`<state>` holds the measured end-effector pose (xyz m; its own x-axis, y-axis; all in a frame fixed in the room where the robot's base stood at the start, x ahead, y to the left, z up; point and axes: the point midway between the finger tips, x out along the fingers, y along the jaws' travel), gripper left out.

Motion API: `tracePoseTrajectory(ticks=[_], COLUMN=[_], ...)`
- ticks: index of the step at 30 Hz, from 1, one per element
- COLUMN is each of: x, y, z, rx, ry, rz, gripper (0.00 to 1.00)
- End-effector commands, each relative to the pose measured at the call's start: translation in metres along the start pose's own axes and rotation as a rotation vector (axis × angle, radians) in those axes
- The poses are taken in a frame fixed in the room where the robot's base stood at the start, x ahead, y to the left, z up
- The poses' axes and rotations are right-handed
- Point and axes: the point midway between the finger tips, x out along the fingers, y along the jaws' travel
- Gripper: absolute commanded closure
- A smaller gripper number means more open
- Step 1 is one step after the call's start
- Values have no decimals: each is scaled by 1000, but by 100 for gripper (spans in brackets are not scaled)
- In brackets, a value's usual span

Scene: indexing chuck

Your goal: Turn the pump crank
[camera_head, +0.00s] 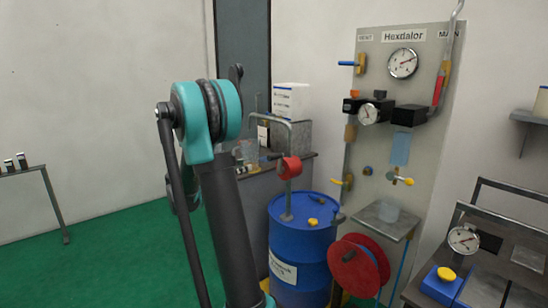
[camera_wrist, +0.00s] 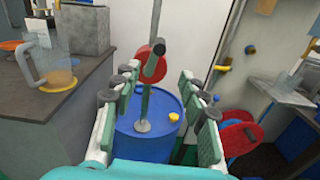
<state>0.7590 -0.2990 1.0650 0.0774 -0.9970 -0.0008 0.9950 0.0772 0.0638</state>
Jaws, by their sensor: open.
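The pump stands on a blue drum (camera_head: 300,245), with a grey pipe (camera_head: 288,135) rising from its lid. A red round crank part (camera_head: 290,168) sits on the pipe. In the wrist view, the red crank (camera_wrist: 152,68) has a dark handle (camera_wrist: 158,47) at its upper right. My gripper (camera_wrist: 160,84) is open and empty, its two green-padded fingers pointing toward the pump. The crank appears beyond and between the fingertips; the distance is hard to tell. In the head view my arm covers the middle, and the gripper cannot be made out.
A grey bench (camera_wrist: 62,110) with a clear jug (camera_wrist: 45,62) is left of the drum. A red hose reel (camera_head: 358,266) stands to its right. Behind is a gauge panel (camera_head: 385,190) with valves and a small shelf (camera_head: 384,220). Green floor (camera_head: 120,260) is open at left.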

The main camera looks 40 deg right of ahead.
Motion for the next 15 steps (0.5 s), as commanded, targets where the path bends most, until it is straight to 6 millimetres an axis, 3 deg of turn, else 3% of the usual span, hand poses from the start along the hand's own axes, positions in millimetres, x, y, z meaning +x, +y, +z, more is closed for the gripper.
tracePoseTrajectory(ticks=[15], x=[101], y=[-1], z=[0], rx=[-3], ry=[-1], rz=[-4], gripper=[57])
